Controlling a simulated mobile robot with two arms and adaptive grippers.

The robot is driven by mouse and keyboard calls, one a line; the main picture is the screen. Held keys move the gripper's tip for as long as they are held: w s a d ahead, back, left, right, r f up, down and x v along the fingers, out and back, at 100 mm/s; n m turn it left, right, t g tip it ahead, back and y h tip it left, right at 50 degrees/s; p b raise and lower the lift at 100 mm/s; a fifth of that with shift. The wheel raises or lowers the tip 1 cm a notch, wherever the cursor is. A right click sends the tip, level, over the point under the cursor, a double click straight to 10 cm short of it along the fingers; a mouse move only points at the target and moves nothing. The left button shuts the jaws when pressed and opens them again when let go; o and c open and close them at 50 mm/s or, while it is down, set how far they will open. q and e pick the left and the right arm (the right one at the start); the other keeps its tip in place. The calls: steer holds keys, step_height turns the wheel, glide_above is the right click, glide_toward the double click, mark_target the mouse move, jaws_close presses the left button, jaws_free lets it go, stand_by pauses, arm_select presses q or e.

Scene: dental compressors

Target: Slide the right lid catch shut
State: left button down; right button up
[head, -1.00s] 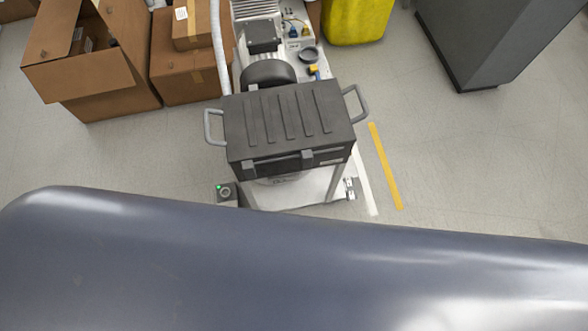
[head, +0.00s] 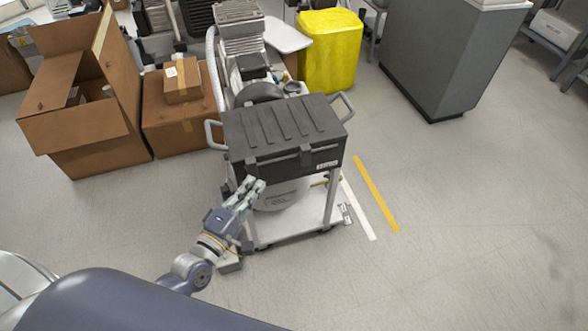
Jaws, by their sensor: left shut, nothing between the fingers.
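A dark grey case (head: 287,127) with a ribbed lid sits on top of a white wheeled compressor cart (head: 290,232). Its front faces me, with a handle at each side. The right lid catch (head: 306,156) is a small grey block on the front edge; I cannot tell its exact position on its track. The left catch (head: 251,165) is a similar block. My left gripper (head: 257,187) is shut and empty, just below the left catch and left of the right catch. I cannot tell whether it touches the case. My right gripper is not in view.
Cardboard boxes (head: 180,118) stand left of the cart. A yellow bin (head: 328,50) is behind it, and a grey cabinet (head: 440,60) stands at the back right. The floor right of the cart is clear, with a yellow tape strip (head: 376,195).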

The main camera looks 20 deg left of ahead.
mark_target(304, 154)
arm_select(q)
steer(key=shift+r, duration=0.2)
steer(key=shift+w, duration=0.1)
steer(key=w, duration=0.3)
steer(key=w+d, duration=0.1)
steer(key=w, duration=0.2)
steer(key=w+d, duration=0.1)
steer(key=w, duration=0.3)
steer(key=shift+p, duration=0.35)
steer(key=d, duration=0.1)
steer(key=w+d, duration=0.1)
steer(key=shift+w+d+p, duration=0.3)
steer(key=shift+d+p, duration=0.05)
steer(key=shift+d, duration=0.05)
steer(key=shift+w+d, duration=0.15)
steer(key=shift+d, duration=0.15)
